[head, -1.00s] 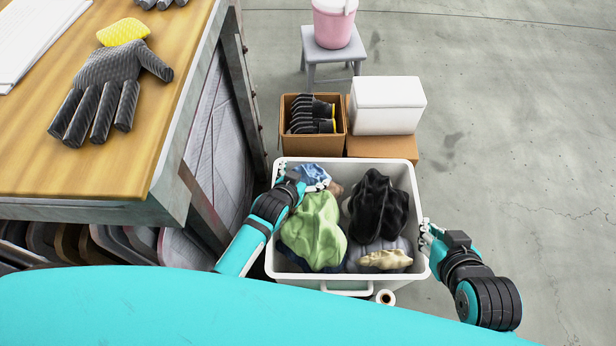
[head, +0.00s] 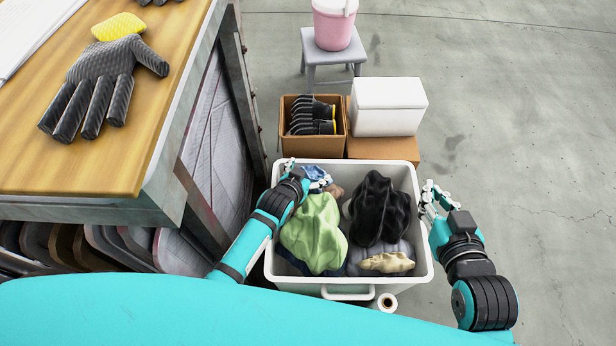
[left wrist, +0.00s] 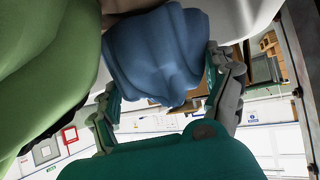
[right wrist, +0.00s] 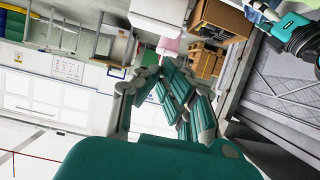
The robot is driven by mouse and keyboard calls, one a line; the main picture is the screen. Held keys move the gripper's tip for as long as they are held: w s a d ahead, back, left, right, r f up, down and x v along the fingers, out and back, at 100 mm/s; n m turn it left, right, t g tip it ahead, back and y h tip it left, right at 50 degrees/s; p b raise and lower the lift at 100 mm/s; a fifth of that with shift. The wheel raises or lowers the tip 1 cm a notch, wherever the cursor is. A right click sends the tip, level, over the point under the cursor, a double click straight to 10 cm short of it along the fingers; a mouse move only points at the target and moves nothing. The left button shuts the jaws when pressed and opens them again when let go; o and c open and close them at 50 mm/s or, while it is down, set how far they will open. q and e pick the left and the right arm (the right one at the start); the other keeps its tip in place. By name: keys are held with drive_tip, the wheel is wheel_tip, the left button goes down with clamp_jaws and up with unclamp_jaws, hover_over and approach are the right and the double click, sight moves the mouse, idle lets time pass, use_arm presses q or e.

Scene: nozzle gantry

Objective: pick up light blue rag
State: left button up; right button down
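The light blue rag (head: 314,174) lies in the far left corner of a white bin (head: 346,288), partly hidden by my left gripper. My left gripper (head: 308,176) reaches down into that corner. In the left wrist view the rag (left wrist: 157,58) is between its two widely spaced fingers, which stand one on each side of it. Whether they touch it is hard to tell. My right gripper (head: 434,196) is open and empty just outside the bin's right wall. Its fingers also show empty in the right wrist view (right wrist: 160,80).
A green rag (head: 314,232), black cloth (head: 378,208) and beige cloth (head: 388,262) fill the bin. Behind it stand an open cardboard box (head: 312,145) and a white box (head: 389,107). A workbench (head: 125,150) is close on the left. The right floor is clear.

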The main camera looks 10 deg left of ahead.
use_arm(q)
drive_tip(key=shift+c, duration=1)
drive_tip(key=shift+r, duration=0.1)
